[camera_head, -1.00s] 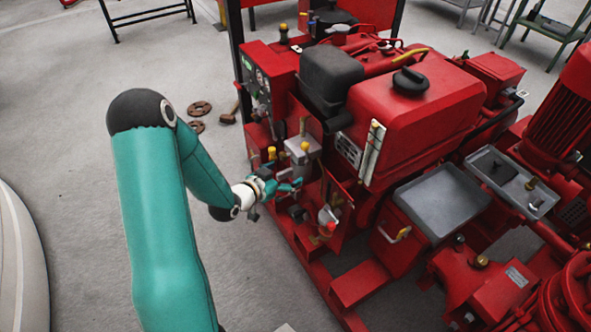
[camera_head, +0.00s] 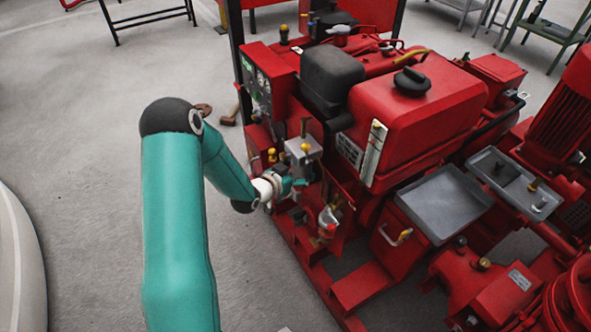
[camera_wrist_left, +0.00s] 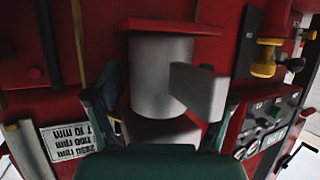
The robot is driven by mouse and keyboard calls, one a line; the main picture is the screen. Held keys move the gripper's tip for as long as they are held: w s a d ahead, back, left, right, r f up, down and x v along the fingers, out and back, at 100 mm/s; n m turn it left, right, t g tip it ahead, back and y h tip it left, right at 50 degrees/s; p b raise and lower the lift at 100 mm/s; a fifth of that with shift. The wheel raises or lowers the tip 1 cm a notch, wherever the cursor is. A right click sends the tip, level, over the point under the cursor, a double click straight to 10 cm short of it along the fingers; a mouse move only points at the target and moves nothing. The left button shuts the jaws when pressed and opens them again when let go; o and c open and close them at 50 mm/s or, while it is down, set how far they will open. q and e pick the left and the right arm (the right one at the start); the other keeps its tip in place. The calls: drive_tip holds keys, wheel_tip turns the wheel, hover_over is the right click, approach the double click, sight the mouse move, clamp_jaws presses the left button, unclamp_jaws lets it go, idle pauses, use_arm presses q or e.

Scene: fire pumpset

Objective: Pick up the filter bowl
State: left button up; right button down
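In the left wrist view, which looks upside down, a pale grey cylinder (camera_wrist_left: 160,75), seemingly the filter bowl, stands out from a grey block (camera_wrist_left: 160,130). My left gripper (camera_wrist_left: 155,105) is open, with one finger on each side of the cylinder. I cannot tell whether either finger touches it. In the head view my left gripper (camera_head: 292,186) is at the machine's near left side, just below a grey filter head (camera_head: 303,150). The arm and machine parts hide the bowl there. My right gripper is not in view.
A flat grey block (camera_wrist_left: 198,92) juts out beside the cylinder, and a red plate (camera_wrist_left: 170,27) lies at its other end. A clear bowl with a red base (camera_head: 327,222) is to the right of the gripper. A control panel (camera_head: 262,85) stands behind.

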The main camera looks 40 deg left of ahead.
use_arm(q)
drive_tip(key=c, duration=1)
drive_tip(key=shift+r, duration=0.1)
